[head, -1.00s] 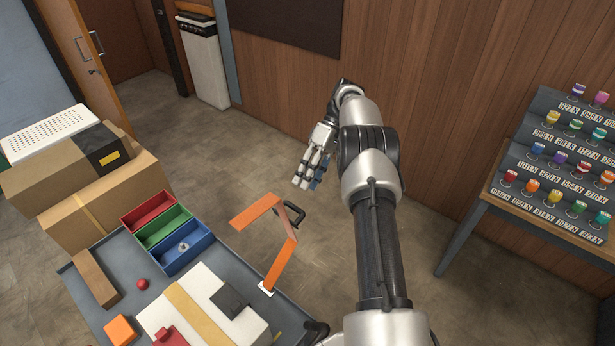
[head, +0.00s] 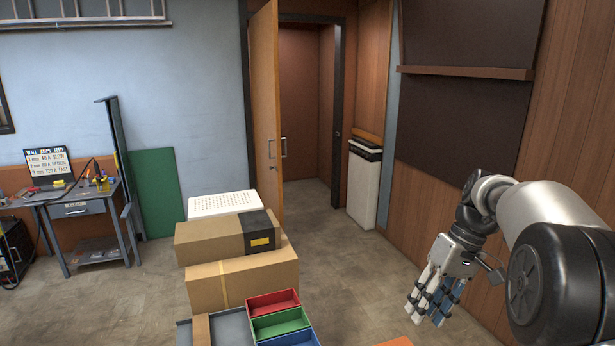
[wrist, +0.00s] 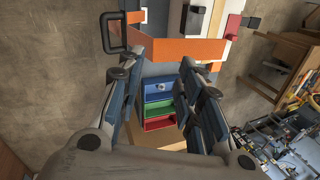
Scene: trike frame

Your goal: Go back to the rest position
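My gripper (head: 434,296) hangs at the right of the head view with its fingers pointing down, clear of the wall and apart from the cart. In the wrist view my gripper (wrist: 157,68) has its two finger sides spread apart, with nothing held between them. The cart shows beyond the fingers, with an orange bent bar (wrist: 178,50) crossing above the gap. A red bin (wrist: 158,124), a green bin (wrist: 158,114) and a blue bin (wrist: 158,103) show between the fingers. Only a sliver of the orange bar (head: 398,342) shows in the head view.
Stacked cardboard boxes (head: 243,285) stand behind the cart's bins. An open door (head: 265,115) and a white bin (head: 363,185) are at the back. A desk (head: 85,210) stands at the left. The wood wall (head: 570,95) is close on the right. Floor is bare between boxes and arm.

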